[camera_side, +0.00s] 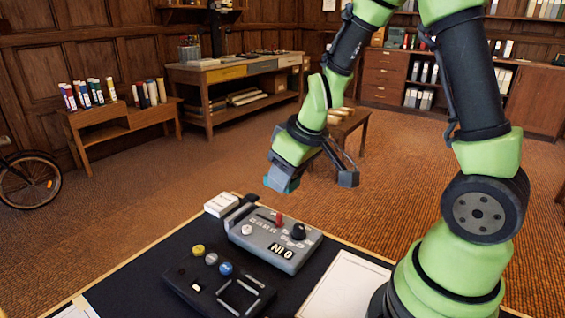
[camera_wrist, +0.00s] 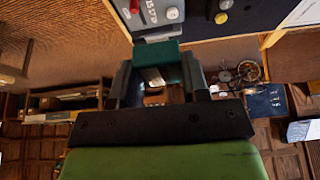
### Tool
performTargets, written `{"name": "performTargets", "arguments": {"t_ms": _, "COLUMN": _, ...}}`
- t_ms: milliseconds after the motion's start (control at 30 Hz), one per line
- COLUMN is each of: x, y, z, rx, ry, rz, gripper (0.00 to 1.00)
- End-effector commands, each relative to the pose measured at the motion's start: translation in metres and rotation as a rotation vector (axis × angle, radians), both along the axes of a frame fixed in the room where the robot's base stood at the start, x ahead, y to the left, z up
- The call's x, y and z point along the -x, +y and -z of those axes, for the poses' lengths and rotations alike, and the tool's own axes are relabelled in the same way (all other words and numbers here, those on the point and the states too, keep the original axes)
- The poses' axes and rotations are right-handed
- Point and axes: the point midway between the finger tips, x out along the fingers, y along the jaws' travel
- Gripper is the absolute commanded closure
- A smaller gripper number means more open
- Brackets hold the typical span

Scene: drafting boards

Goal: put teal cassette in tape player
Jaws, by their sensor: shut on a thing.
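The teal cassette (camera_side: 273,184) is between the fingers of my gripper (camera_side: 284,178), which is shut on it. It is held in the air above and behind the far edge of the desk. In the wrist view, the cassette (camera_wrist: 152,53) spans the fingertips, with a grey device beyond it. I cannot tell which of these is the tape player. The cassette touches neither.
A white box (camera_side: 221,204) stands at the desk's far edge, beside a dark upright part at the grey device's left. A white sheet (camera_side: 345,285) lies at the right. Side tables, a workbench (camera_side: 235,72) and a bicycle wheel (camera_side: 28,180) are farther off.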

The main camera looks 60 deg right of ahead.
Motion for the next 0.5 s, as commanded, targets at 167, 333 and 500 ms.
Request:
{"name": "performTargets", "arguments": {"t_ms": 167, "x": -0.005, "y": 0.032, "z": 0.021, "rx": -0.002, "ry": 0.016, "rz": -0.004, "gripper": 0.81}}
{"name": "performTargets", "arguments": {"t_ms": 333, "x": -0.006, "y": 0.069, "z": 0.040, "rx": -0.002, "ry": 0.022, "rz": -0.004, "gripper": 0.81}}
{"name": "performTargets", "arguments": {"t_ms": 500, "x": 0.001, "y": 0.114, "z": 0.065, "rx": 0.006, "ry": 0.019, "rz": -0.007, "gripper": 0.81}}
